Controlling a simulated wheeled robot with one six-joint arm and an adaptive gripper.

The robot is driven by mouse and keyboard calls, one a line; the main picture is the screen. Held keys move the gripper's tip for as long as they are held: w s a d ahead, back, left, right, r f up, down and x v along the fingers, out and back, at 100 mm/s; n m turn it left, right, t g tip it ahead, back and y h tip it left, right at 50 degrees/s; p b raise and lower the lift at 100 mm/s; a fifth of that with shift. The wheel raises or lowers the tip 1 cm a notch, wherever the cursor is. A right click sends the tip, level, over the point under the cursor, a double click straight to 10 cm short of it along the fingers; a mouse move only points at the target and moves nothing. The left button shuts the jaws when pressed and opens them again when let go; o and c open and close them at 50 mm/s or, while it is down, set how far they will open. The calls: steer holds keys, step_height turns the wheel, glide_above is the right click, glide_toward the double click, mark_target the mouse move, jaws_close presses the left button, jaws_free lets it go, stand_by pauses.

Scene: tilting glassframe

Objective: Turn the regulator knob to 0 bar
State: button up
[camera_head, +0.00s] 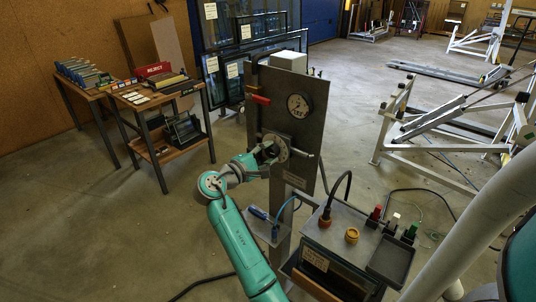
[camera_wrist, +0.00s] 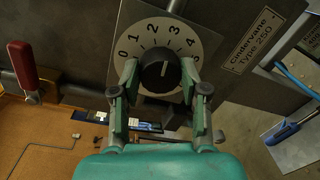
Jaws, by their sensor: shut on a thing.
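The regulator knob (camera_wrist: 155,76) is round and black with a pale pointer line. It sits at the middle of a light dial (camera_wrist: 142,30) numbered 0 to 5, with 0 at the left and 5 at the right. The pointer line points up, roughly between 2 and 3. My gripper (camera_wrist: 159,74) is shut on the knob, one finger on each side of it. In the head view my gripper (camera_head: 270,152) is against the grey upright panel (camera_head: 315,135) and hides the knob. A round pressure gauge (camera_head: 298,105) is above it; its needle is too small to read.
A red-handled lever (camera_wrist: 23,68) is left of the dial; it also shows in the head view (camera_head: 260,99). A bench unit (camera_head: 340,240) with a black hose and coloured connectors stands front right. A blue-handled tool (camera_head: 258,213) lies on a small shelf below the panel.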

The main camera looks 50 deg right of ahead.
steer(key=n, duration=0.4)
steer(key=shift+w, duration=0.15)
steer(key=n, duration=0.8)
steer(key=shift+w+h, duration=0.1)
steer(key=shift+h, duration=0.2)
steer(key=shift+n, duration=1.9)
steer(key=o, duration=1.1)
steer(key=shift+o, duration=0.2)
steer(key=shift+a, duration=0.1)
steer(key=w+a, duration=0.1)
steer(key=a, duration=1)
steer(key=shift+w+a+f, duration=0.25)
steer(key=shift+a, duration=0.1)
